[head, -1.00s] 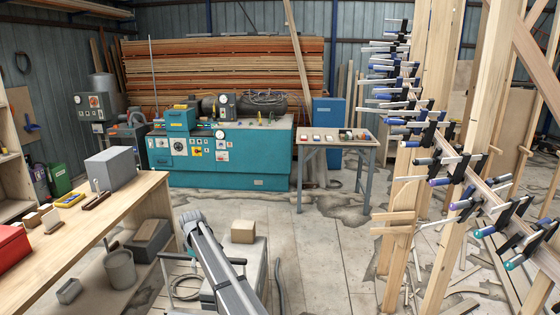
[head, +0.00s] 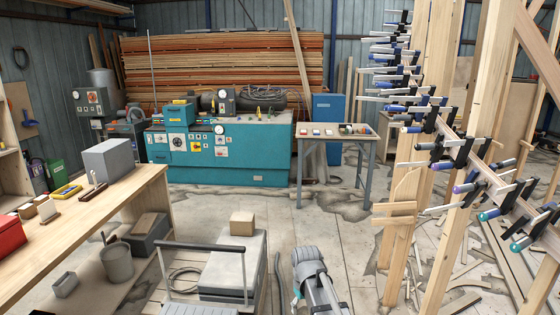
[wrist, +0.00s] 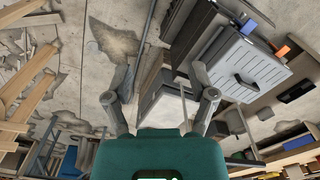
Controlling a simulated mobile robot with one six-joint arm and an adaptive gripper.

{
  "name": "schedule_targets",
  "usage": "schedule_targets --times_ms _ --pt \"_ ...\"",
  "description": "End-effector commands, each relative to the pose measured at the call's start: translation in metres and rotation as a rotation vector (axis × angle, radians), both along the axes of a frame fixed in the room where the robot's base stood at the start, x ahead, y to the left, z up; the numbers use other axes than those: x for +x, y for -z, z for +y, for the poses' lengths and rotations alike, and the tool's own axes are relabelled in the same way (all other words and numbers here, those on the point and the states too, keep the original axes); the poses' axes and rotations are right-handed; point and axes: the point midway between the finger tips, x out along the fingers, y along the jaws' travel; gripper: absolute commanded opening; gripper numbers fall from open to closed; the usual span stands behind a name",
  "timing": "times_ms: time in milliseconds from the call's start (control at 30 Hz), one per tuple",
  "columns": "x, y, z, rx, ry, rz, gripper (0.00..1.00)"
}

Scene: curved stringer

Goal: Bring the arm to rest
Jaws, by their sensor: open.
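My gripper (wrist: 163,92) shows in the wrist view, its two grey fingers spread wide apart with nothing between them. Behind the fingers is the teal body at the bottom of that view. In the head view my grey arm (head: 318,286) stands at the bottom, right of the middle, over open floor. My gripper cannot be made out clearly there.
A cart (head: 232,270) with a cardboard box (head: 242,223) stands just left of my arm. A wooden workbench (head: 110,208) is at left. Posts with several clamps (head: 470,170) stand at right. A teal machine (head: 240,150) and small table (head: 335,143) are behind. Floor between is mostly clear.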

Motion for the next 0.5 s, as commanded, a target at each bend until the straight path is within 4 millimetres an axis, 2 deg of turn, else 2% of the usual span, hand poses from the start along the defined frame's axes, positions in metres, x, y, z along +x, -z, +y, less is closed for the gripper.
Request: schedule_targets --times_ms 33,200,333,500 --pt "-0.029 0.009 -0.021 0.0 0.063 0.0 0.73" --pt "-0.082 0.021 -0.067 0.0 0.256 0.0 0.73" --pt "-0.108 0.026 -0.087 0.0 0.355 0.0 0.73" --pt "-0.121 0.028 -0.097 0.0 0.412 0.0 0.73"
